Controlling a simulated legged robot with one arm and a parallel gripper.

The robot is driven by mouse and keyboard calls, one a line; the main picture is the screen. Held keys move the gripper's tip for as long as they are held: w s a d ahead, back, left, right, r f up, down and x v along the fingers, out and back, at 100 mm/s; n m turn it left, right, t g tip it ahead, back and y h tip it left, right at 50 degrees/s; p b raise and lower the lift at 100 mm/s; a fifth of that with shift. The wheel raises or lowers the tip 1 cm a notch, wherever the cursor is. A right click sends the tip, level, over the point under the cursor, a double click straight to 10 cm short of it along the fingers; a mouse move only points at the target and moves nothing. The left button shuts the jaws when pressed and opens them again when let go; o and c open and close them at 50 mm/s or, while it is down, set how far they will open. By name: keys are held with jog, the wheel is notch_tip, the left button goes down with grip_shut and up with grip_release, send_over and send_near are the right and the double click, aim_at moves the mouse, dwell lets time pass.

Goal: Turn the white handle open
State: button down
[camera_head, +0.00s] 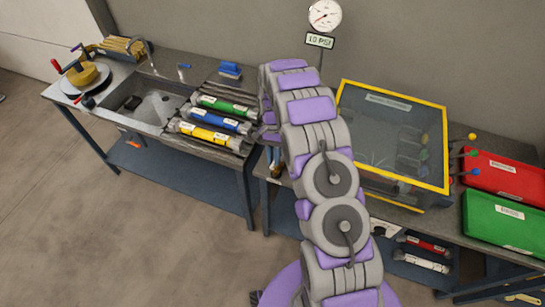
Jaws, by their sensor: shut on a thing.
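My grey and purple arm rises through the middle of the view and bends over at the top. Its far end drops behind the nearer links, left of the glass-topped box. My gripper and whatever is in its jaws are hidden there. I cannot make out a white handle; it may be behind my arm. A pressure gauge (324,15) stands at the back with its "10 PSI" sign (320,40) below. The yellow-framed box (394,80) is right of my arm.
Green (226,106), blue (216,120) and yellow (205,134) tubes lie on the left bench beside a sink (155,108). Red (505,172) and green (503,222) bins stand at the right. More tubes lie on the lower shelf. The floor at left is clear.

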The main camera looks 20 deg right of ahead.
jog(key=c, duration=1.5)
grip_release()
jog(key=shift+w+d+r, duration=0.1)
jog(key=shift+w, duration=0.25)
jog(key=o, duration=0.3)
jog(key=shift+d, duration=0.1)
jog(key=shift+o, duration=0.6)
jog(key=shift+s, duration=0.2)
jog(key=shift+w, duration=0.2)
jog(key=p+v, duration=0.1)
jog(key=v, duration=1.6)
jog(key=shift+p, duration=0.35)
jog(key=shift+s+r, duration=0.15)
